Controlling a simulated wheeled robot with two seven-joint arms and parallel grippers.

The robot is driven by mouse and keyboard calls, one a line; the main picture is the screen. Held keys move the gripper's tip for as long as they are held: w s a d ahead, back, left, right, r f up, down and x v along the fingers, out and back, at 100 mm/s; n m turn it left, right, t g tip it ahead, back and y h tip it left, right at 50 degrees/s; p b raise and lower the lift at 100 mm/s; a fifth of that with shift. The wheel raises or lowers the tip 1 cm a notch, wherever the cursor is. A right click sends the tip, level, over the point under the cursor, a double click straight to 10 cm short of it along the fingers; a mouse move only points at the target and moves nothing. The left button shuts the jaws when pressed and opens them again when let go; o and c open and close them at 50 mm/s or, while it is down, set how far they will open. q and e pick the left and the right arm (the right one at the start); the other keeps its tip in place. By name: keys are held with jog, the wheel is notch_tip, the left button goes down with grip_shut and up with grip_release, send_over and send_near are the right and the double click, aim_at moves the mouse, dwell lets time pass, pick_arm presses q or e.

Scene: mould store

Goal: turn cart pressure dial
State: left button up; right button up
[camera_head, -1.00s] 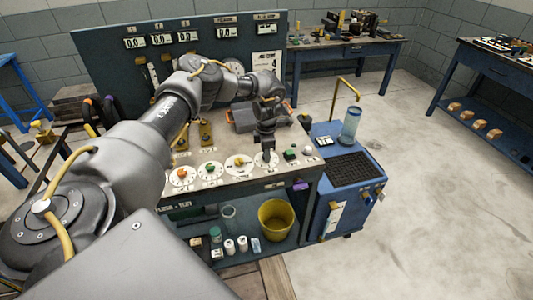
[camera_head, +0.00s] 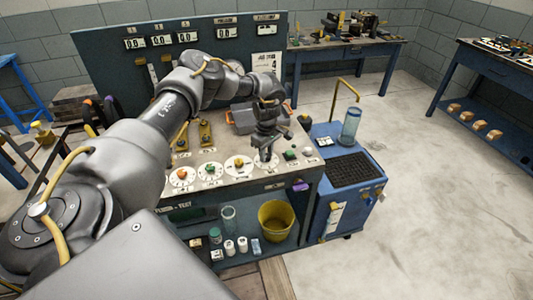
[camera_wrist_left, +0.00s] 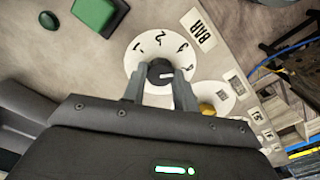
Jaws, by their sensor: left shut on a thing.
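The pressure dial has a round white face (camera_wrist_left: 146,60) with black numbers and a black knob (camera_wrist_left: 160,68) with a pale pointer mark. A label reading BAR (camera_wrist_left: 198,29) lies beside it. My left gripper (camera_wrist_left: 159,76) has one finger on each side of the knob and is shut on it. In the head view my left gripper (camera_head: 266,152) points down over the rightmost white dial of the row on the bench top and hides most of it. My right gripper is not in view.
Other dials stand left of the gripper, with a yellow knob (camera_head: 239,161), a green knob (camera_head: 210,168) and an orange knob (camera_head: 182,174). A green button (camera_head: 290,154) is at right. A blue cart (camera_head: 350,190) stands beside the bench. A gauge panel (camera_head: 105,60) rises behind.

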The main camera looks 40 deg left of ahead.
aim_at(267, 156)
pick_arm(q)
jog(key=shift+m, duration=0.8)
jog(key=o, duration=1)
notch_tip(267, 156, up, 11)
jog(key=shift+b, duration=0.95)
